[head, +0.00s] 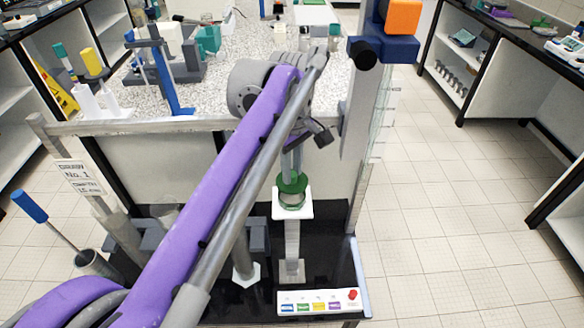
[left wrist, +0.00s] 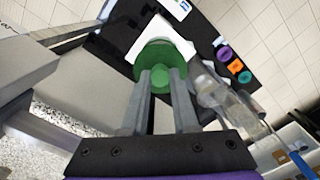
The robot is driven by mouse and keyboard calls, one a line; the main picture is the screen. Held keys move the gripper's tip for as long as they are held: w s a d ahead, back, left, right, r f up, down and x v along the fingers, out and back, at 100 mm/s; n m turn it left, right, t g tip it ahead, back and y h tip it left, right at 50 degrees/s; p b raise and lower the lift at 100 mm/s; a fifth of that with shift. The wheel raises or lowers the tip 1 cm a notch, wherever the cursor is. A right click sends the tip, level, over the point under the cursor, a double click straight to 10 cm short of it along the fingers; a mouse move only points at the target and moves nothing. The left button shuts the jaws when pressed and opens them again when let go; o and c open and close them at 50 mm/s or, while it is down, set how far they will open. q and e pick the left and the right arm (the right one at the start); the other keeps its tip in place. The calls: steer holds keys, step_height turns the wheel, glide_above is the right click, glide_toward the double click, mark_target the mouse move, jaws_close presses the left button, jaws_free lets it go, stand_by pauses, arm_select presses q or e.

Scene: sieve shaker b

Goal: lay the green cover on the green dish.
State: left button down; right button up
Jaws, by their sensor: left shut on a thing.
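My left gripper (head: 291,172) points down over a white square holder (head: 279,208) and is shut on the knob of the green cover (head: 290,184). The left wrist view shows the gripper's fingers (left wrist: 160,84) on either side of the knob of the round green cover (left wrist: 172,49). A clear, green-tinted dish (head: 292,199) shows right under the cover, on the white holder. The cover hides most of the dish. I cannot tell whether the cover touches the dish. My right gripper is not in view.
The holder stands on a grey post (head: 292,243) above a black base (head: 335,262). A white panel with coloured labels and a red button (head: 352,294) lies at the front. Purple, orange and green discs (left wrist: 237,66) show in the left wrist view. A speckled bench (head: 215,95) lies behind.

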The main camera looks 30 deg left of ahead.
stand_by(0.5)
arm_select(q)
steer(key=shift+f+b, duration=0.65)
steer(key=shift+f, duration=0.85)
steer(key=shift+f, duration=0.6)
steer(key=c, duration=0.6)
jaws_free()
step_height(320, 180, up, 11)
steer(key=shift+f+p, duration=0.1)
steer(key=shift+p, duration=0.65)
